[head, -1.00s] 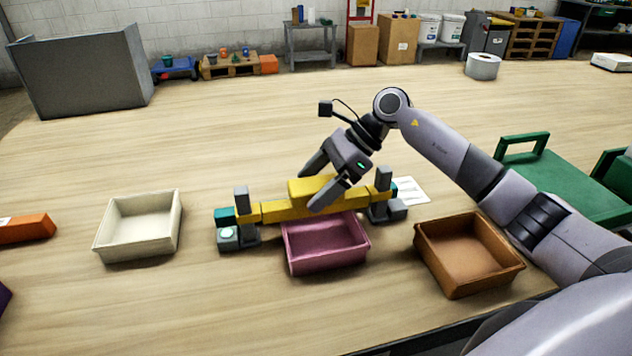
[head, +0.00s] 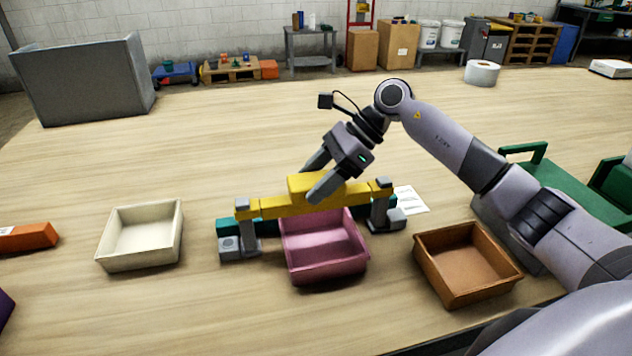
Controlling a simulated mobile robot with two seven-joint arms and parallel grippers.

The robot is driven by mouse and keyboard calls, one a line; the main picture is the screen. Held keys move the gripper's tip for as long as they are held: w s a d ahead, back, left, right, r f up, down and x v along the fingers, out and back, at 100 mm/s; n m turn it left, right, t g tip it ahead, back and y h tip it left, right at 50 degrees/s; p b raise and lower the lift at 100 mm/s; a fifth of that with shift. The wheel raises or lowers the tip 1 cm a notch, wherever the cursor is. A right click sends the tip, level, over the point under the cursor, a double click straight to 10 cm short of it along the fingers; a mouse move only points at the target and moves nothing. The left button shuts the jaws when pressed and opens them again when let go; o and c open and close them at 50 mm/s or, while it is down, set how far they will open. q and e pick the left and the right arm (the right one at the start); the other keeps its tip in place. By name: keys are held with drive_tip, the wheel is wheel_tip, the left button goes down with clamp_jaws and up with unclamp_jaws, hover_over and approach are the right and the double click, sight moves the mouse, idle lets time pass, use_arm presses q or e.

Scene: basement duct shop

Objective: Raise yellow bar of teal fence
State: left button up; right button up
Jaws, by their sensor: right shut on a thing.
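The teal fence shows in the head view as a low teal rail (head: 267,227) between two grey posts, a left post (head: 249,240) and a right post (head: 379,214). The yellow bar (head: 275,207), with a thicker block at its middle, lies across near the tops of the posts, above the teal rail. My right gripper (head: 312,180) reaches down from the upper right and is shut on the block, one finger on its near side and one behind it. The far finger is partly hidden. My left gripper is out of view.
A pink bin (head: 325,262) stands close in front of the fence. A cream bin (head: 140,255) is to the left, a brown bin (head: 470,278) to the right. A white paper (head: 412,199) lies by the right post.

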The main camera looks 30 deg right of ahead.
drive_tip(key=o, duration=1.4)
drive_tip(key=shift+r, duration=0.4)
drive_tip(key=shift+f, duration=0.1)
drive_tip(key=v, duration=0.6)
drive_tip(key=shift+d+b, duration=0.2)
drive_tip(key=shift+b, duration=0.2)
drive_tip(key=shift+s+d+r, duration=0.1)
drive_tip(key=shift+d+r, duration=0.15)
drive_tip(key=shift+r, duration=0.2)
